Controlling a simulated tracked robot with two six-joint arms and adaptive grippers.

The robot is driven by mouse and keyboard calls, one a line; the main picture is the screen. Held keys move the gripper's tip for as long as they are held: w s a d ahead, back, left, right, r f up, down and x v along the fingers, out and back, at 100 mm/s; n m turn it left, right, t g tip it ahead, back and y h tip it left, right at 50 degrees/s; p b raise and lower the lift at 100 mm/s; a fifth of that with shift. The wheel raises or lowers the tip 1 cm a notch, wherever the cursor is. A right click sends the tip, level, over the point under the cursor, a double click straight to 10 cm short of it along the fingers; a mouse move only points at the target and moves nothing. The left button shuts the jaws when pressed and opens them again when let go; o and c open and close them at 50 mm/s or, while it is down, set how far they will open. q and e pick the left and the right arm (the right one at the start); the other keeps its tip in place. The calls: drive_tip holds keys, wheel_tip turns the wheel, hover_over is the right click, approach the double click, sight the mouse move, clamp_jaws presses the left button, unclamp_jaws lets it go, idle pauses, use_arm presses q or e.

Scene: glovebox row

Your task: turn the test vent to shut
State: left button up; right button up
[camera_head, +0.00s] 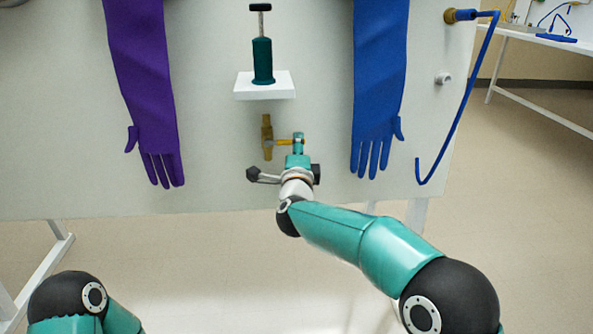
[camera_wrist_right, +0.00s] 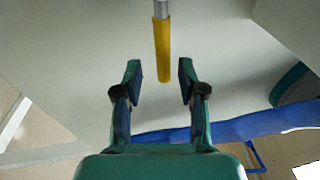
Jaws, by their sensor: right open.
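The test vent is a brass valve body (camera_head: 267,137) on the pale panel, below the small white shelf. Its yellow lever (camera_head: 284,142) points to the right, roughly level. In the right wrist view the yellow lever (camera_wrist_right: 163,50) hangs from a grey stem, and its free end lies between my fingertips. My right gripper (camera_head: 298,143) is at the lever's outer end. In the wrist view the gripper (camera_wrist_right: 160,78) is open, with a gap on each side of the lever. My left gripper is out of view; only part of my left arm shows at the lower left.
A purple glove (camera_head: 146,90) hangs left of the vent and a blue glove (camera_head: 378,90) right of it. A dark green hand pump (camera_head: 262,60) stands on the white shelf (camera_head: 265,92) above. A blue hose (camera_head: 462,100) hangs at the panel's right edge.

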drive_tip(key=s, duration=1)
drive_tip(key=shift+f, duration=0.45)
drive_tip(key=shift+w, duration=0.1)
